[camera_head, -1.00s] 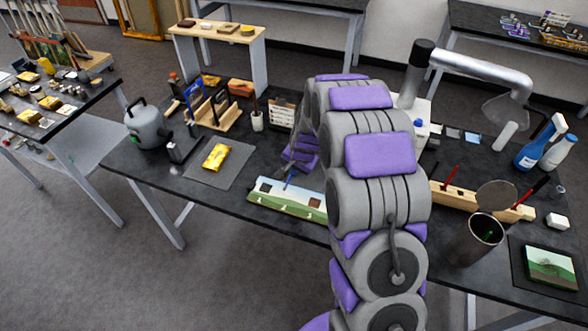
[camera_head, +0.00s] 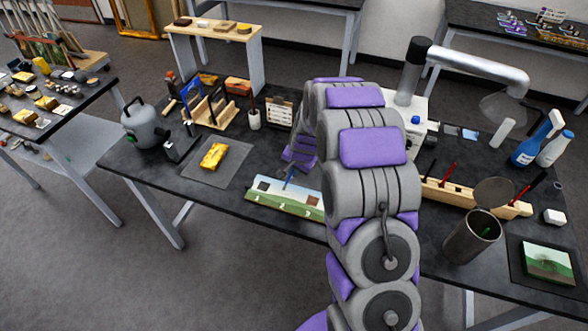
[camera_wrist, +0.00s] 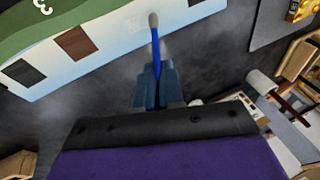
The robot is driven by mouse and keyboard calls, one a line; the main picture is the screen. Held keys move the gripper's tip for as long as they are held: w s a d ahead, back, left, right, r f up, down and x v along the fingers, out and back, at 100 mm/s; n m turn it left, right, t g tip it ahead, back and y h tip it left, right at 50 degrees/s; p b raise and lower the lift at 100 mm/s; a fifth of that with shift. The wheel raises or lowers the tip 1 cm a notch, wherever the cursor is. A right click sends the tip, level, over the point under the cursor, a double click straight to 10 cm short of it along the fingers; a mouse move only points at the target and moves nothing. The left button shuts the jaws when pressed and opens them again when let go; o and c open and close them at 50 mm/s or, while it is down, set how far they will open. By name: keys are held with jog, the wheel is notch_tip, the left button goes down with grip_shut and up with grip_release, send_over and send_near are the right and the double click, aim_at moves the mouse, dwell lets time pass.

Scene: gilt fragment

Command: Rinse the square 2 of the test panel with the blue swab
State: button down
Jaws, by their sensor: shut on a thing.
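The test panel (camera_head: 272,199) is a long board with a pale blue strip and a green strip, lying near the table's front edge. In the wrist view it fills the upper left, with a dark square (camera_wrist: 20,72), a brown square (camera_wrist: 75,43), a faint pale patch (camera_wrist: 137,23) and a white "3" on the green. My gripper (camera_wrist: 157,78) is shut on the blue swab (camera_wrist: 154,48), which also shows in the head view (camera_head: 289,177). The swab's greyish tip appears over the panel's pale strip beside the faint patch; I cannot tell if it touches. My arm hides the panel's right end.
A yellow-gold piece (camera_head: 214,156) lies on a grey mat (camera_head: 234,170) left of the panel. A grey kettle (camera_head: 144,128) and a wooden rack (camera_head: 213,113) stand behind it. A metal canister (camera_head: 470,238), a wooden holder (camera_head: 448,192) and a small landscape painting (camera_head: 548,262) are on the right.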

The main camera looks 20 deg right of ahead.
jog(key=shift+f, duration=0.4)
dwell(0.4)
jog(key=shift+s+d, duration=0.75)
jog(key=shift+d, duration=0.25)
jog(key=shift+w+a+p, duration=0.35)
jog(key=shift+w+a, duration=0.4)
jog(key=shift+a, duration=0.25)
jog(key=shift+s+d+r, duration=0.1)
jog(key=shift+s+d, duration=0.65)
jog(key=shift+d, duration=0.25)
jog(key=shift+w, duration=0.1)
jog(key=shift+w+a+p, duration=0.35)
jog(key=shift+w+a, duration=0.3)
jog(key=shift+a, duration=0.35)
jog(key=shift+d, duration=0.1)
